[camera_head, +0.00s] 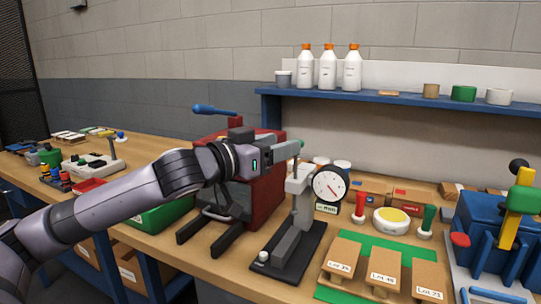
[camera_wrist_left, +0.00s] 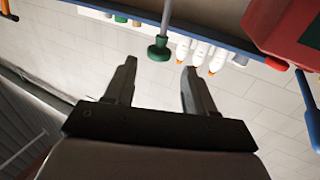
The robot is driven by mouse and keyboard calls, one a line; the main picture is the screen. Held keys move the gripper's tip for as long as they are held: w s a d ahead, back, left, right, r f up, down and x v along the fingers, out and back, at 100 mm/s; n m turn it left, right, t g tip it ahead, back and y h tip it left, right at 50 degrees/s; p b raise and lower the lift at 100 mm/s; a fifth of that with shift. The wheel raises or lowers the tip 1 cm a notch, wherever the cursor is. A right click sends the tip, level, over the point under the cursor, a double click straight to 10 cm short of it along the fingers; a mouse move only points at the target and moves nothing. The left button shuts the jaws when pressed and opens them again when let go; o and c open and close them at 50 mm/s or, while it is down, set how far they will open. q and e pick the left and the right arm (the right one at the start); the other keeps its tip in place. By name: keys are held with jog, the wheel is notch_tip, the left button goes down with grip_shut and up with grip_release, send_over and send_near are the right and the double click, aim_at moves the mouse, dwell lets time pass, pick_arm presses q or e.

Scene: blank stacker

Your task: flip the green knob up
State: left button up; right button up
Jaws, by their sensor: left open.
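The green knob (camera_wrist_left: 158,48) sits on the end of a grey rod in the left wrist view, which is upside down. It lies just beyond and between my left fingertips, with no visible contact. In the head view a small bit of green knob (camera_head: 301,143) shows at the tip of my left gripper (camera_head: 292,148), above the grey stand with the dial gauge (camera_head: 330,186). The left gripper (camera_wrist_left: 160,68) is open and empty. My left arm and gripper hide part of the knob's surroundings in the head view. My right gripper is not in view.
A red machine (camera_head: 250,200) with a blue-tipped handle (camera_head: 213,110) stands behind and below my left gripper. A blue shelf (camera_head: 380,99) with bottles is at the back. Wooden blocks and a blue lever unit (camera_head: 476,213) crowd the right. Open air surrounds the knob.

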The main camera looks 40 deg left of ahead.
pick_arm(q)
jog(key=shift+s+b, duration=0.55)
jog(key=shift+s, duration=0.3)
